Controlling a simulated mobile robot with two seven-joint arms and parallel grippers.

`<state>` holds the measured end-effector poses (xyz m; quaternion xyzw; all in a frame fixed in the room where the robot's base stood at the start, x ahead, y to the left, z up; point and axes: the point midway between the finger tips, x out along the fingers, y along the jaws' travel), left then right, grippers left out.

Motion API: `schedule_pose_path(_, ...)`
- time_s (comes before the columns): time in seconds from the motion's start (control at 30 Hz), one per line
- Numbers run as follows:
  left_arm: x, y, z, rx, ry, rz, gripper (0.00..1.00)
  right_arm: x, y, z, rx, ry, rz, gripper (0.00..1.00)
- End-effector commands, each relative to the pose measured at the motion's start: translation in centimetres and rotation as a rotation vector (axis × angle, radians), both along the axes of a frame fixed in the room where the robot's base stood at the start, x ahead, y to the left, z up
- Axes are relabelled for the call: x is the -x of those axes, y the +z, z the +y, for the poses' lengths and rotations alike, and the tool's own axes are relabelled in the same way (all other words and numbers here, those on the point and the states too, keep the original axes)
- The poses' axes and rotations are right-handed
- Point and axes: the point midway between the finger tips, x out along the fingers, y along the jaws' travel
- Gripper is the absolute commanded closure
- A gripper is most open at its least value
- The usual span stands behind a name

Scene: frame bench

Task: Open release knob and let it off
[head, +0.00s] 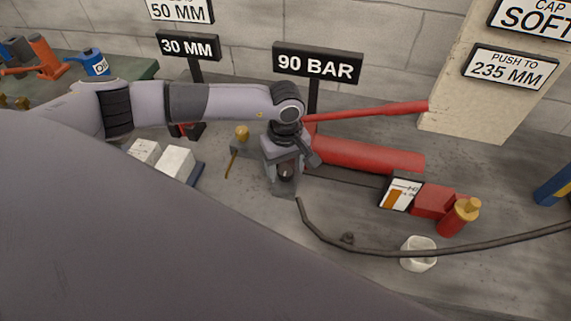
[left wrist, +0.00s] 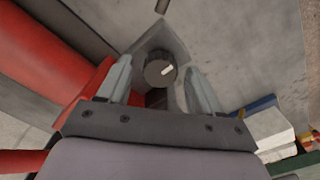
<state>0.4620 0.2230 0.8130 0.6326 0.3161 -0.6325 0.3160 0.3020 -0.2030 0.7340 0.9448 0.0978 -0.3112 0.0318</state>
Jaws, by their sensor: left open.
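The release knob (left wrist: 160,68) is a dark round knob with a white mark, on a grey block at the near end of the red pump. In the left wrist view it sits between the two fingers of my left gripper (left wrist: 158,75), with a gap on each side. In the head view my left gripper (head: 285,172) points down at the left end of the red pump cylinder (head: 365,155) and mostly hides the knob. The gripper is open and holds nothing. The pump's red lever (head: 375,110) rises to the right above the cylinder. My right gripper is not in view.
A black hose (head: 340,245) curves along the bench past a white cup (head: 418,252). A gauge panel (head: 400,194) and a red ram with a yellow top (head: 458,217) stand at the right. White blocks (head: 175,163) lie left. A 90 BAR sign (head: 317,67) stands behind.

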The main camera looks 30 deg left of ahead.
Motion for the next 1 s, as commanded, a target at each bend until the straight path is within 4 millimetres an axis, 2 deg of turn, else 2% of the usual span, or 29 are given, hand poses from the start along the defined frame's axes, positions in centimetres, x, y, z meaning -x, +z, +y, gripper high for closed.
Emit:
schedule_pose_path(0.17, 0.0, 0.0, 0.0, 0.0, 0.0, 0.0, 0.35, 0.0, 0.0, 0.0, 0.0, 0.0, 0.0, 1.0)
schedule_pose_path(0.33, 0.0, 0.0, 0.0, 0.001, 0.0, 0.001, 0.9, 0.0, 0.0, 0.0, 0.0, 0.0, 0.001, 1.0)
schedule_pose_path(0.67, 0.0, -0.1, 0.0, 0.0, 0.029, 0.001, 0.91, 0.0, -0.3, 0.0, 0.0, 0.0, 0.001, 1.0)
schedule_pose_path(1.0, 0.1, -0.2, 0.0, 0.001, 0.234, 0.001, 0.91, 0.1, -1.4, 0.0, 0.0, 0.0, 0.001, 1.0)
